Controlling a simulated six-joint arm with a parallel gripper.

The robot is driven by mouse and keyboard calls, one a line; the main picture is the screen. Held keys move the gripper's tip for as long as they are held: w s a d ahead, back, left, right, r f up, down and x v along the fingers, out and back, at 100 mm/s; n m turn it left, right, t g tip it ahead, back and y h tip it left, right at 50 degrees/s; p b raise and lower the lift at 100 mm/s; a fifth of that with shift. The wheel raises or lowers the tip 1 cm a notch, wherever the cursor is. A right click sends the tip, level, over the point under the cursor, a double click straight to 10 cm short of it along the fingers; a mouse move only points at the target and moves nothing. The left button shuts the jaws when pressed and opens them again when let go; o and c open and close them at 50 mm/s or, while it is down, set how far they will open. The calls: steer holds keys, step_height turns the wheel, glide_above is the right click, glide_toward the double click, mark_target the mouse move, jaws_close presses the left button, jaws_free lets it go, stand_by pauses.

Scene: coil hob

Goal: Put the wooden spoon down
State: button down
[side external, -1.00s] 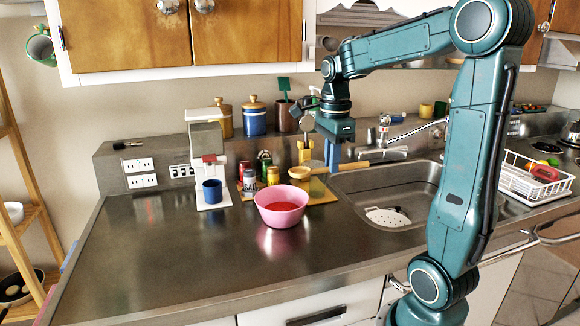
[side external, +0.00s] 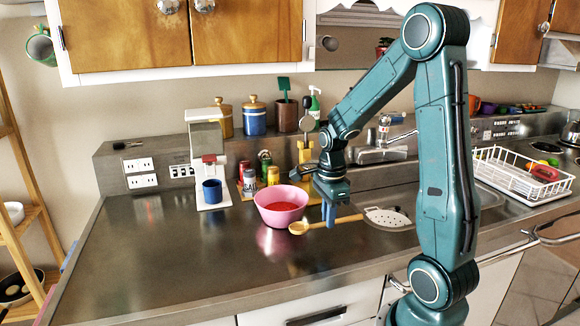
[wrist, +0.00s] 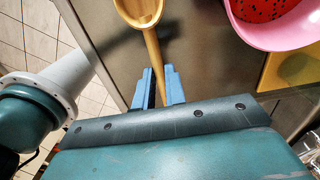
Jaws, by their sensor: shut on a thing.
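My gripper (side external: 331,215) is shut on the handle of the wooden spoon (side external: 299,228), to the right of the pink bowl and low over the steel counter. The spoon lies roughly level, its bowl end pointing left in the side external view. In the wrist view the spoon (wrist: 142,14) points away between the blue fingers (wrist: 159,87). I cannot tell whether the spoon touches the counter.
The pink bowl (side external: 281,212) with red contents stands close behind the spoon. Spice jars and a coffee machine with a blue mug (side external: 212,190) stand farther back. The sink with a white strainer (side external: 388,217) is to the right. The counter (side external: 170,255) at the left front is clear.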

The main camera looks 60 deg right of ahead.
mark_target(327, 242)
steer(key=shift+f, duration=2.4)
steer(key=shift+f, duration=0.1)
steer(key=c, duration=1.5)
jaws_free()
steer(key=shift+o, duration=0.2)
step_height(327, 242, up, 12)
steer(key=shift+r, duration=0.15)
